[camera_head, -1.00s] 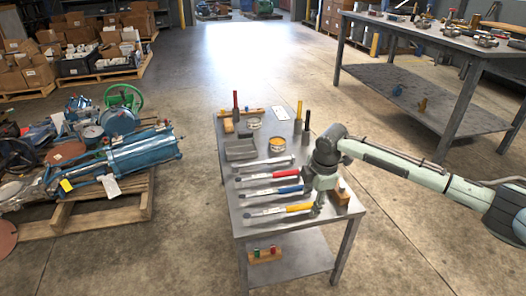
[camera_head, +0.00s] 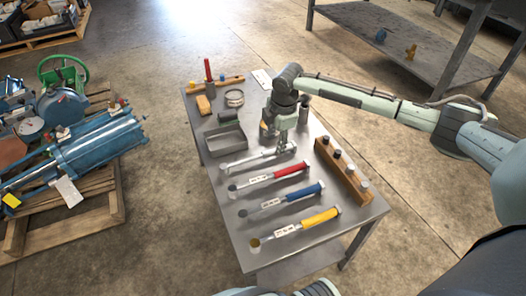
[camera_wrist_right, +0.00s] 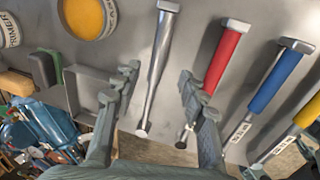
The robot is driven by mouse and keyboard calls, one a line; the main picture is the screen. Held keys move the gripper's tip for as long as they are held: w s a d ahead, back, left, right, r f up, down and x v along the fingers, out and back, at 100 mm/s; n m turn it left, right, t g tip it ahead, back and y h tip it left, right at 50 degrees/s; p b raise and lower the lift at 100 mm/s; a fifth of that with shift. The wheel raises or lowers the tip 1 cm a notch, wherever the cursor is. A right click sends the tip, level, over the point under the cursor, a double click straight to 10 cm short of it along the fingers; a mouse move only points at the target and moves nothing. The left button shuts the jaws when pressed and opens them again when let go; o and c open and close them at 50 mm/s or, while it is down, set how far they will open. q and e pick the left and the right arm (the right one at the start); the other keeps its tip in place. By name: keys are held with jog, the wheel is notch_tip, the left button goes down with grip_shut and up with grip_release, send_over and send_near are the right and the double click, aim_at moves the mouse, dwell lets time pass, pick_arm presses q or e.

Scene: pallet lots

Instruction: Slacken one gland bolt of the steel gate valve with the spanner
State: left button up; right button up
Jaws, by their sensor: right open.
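My right gripper (camera_head: 283,146) is open above the steel table, over a plain silver long-handled tool (camera_head: 250,161). In the right wrist view the fingers (camera_wrist_right: 158,76) stand on either side of this tool (camera_wrist_right: 156,75), apart from it. Beside it lie similar tools with a red handle (camera_head: 275,175), a blue handle (camera_head: 296,193) and a yellow handle (camera_head: 310,221). I cannot tell which, if any, is the spanner. I cannot pick out the steel gate valve or a gland bolt. My left gripper is out of view.
The table (camera_head: 222,183) also bears a grey tray (camera_head: 225,140), a wooden block with several sockets (camera_head: 342,172), and tins (camera_head: 234,98). A pallet (camera_head: 100,215) with blue machinery (camera_head: 95,150) stands left. A bench (camera_head: 400,40) stands back right. Floor between is clear.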

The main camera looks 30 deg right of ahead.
aim_at(273, 150)
jog(key=f, duration=0.2)
jog(key=w+f, duration=0.1)
jog(key=f, duration=0.2)
jog(key=shift+w+f, duration=0.2)
grip_shut()
